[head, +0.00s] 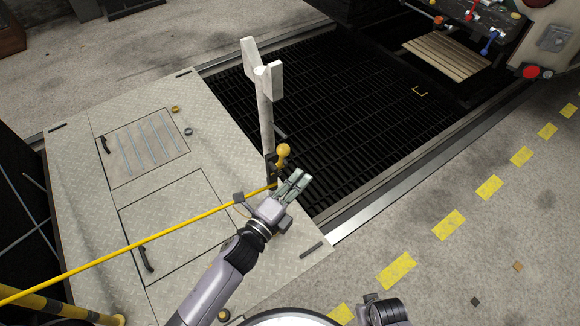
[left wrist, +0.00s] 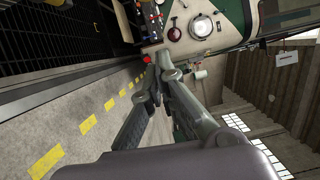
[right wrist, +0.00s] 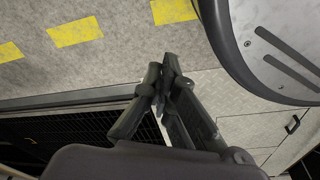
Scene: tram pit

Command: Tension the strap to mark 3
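A yellow strap (head: 140,243) runs taut from the lower left up to a pale upright post (head: 265,120) with a forked top. A dark fitting with a yellow ball knob (head: 283,150) sits low on the post. A small grey block (head: 239,198) is on the strap near the post. My left gripper (head: 299,180) is just right of and below the knob, apart from it. Its fingers meet at the tips in the left wrist view (left wrist: 160,75), empty. My right gripper (right wrist: 163,72) is also shut and empty, over the floor. No numbered marks are readable.
The post stands on a metal plate (head: 85,215) with two handled hatches. Behind it lies a dark grated pit (head: 340,90). Yellow dashes (head: 448,224) mark the floor at right. A vehicle end (head: 545,40) with coloured fittings is at upper right.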

